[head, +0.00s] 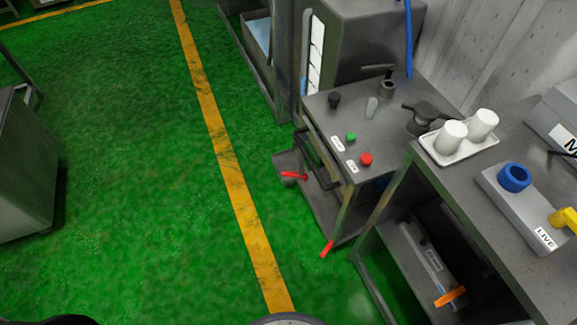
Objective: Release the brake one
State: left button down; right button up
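A red lever (294,175) sticks out at the lower left of a grey control bench, beside a grey bracket. A second red lever (327,249) points down near the bench's front foot, close to the green floor. I cannot tell from the view which of them is brake one, and no label shows on either. Neither of my grippers can be made out; only dark and grey parts of mine show at the bottom edge.
The control bench (385,140) has a green button (351,137), a red button (366,159) and a black knob (334,100). A table at right holds white cups (450,137) on a tray and a blue ring (514,177). Green floor (130,170) lies open at left.

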aim_at(305, 176)
jog(key=j+z, duration=0.1)
jog(key=z, duration=0.3)
jog(key=i+j+z, duration=0.1)
jog(key=z, duration=0.3)
jog(key=j+z, duration=0.2)
jog(key=z, duration=0.15)
jog(key=j+z, duration=0.2)
jog(key=j, duration=0.3)
jog(key=j+z, duration=0.2)
jog(key=j, duration=0.3)
jog(key=j+z, duration=0.2)
jog(key=j, duration=0.25)
jog(key=k+j+z, duration=0.15)
jog(key=j, duration=0.35)
jog(key=k+j+z, duration=0.2)
jog(key=j, duration=0.25)
jog(key=k+j, duration=0.1)
jog(key=j, duration=0.45)
jog(key=k+j, duration=0.1)
jog(key=j, duration=0.45)
